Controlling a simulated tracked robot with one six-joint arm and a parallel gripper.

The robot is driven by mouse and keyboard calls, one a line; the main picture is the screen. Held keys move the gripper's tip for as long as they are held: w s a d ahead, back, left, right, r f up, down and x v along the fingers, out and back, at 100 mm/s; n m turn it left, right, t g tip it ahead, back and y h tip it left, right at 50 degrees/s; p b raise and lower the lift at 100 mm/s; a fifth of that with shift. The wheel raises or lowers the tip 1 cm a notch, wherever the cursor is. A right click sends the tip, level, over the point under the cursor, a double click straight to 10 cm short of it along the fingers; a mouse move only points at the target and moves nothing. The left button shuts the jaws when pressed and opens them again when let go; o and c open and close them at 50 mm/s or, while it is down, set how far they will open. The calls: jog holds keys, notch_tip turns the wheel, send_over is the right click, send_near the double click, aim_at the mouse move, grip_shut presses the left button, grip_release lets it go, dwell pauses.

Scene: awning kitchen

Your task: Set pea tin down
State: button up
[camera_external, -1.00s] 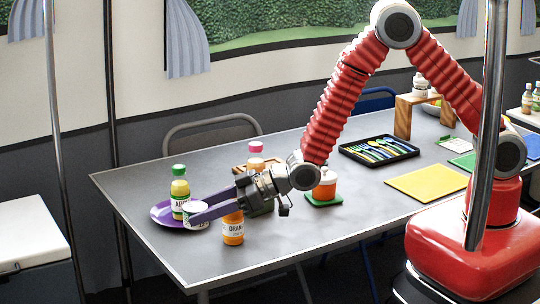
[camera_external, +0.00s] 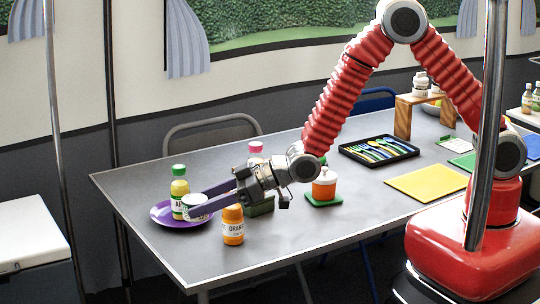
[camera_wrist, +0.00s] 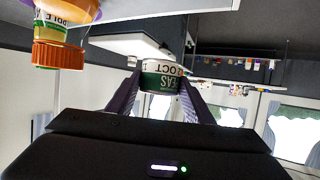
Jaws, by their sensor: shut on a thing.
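The pea tin (camera_external: 196,207) is small, with a white and green label. My gripper (camera_external: 204,204) is shut on it, with one purple finger on each side. The wrist view also shows the tin (camera_wrist: 163,80) between the fingertips, its label text upside down. In the external view the tin appears at the right side of the purple plate (camera_external: 160,213). I cannot tell whether its base touches anything.
A green-capped bottle (camera_external: 180,190) stands on the plate just left of the tin. An orange bottle (camera_external: 233,226) stands close in front of my fingers. A pink-capped bottle (camera_external: 255,149) is partly hidden behind my wrist. The table's front middle (camera_external: 300,235) is clear.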

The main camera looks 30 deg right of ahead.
aim_at(202, 198)
notch_tip(202, 198, up, 9)
jog(key=shift+r, duration=0.1)
jog(key=w+d+m+t, duration=0.1)
jog(key=w+d, duration=0.6)
jog(key=w, duration=0.4)
jog(key=w+d+m+t+h, duration=0.1)
jog(key=w+d, duration=0.6)
jog(key=w, duration=0.4)
jog(key=w+d+t, duration=0.1)
jog(key=w+d, duration=0.7)
jog(key=w, duration=0.4)
notch_tip(202, 198, down, 11)
jog(key=shift+s+g+h, duration=0.15)
jog(key=shift+g+h, duration=0.15)
jog(key=shift+a, duration=0.1)
jog(key=shift+m, duration=0.3)
jog(key=shift+f, duration=3.15)
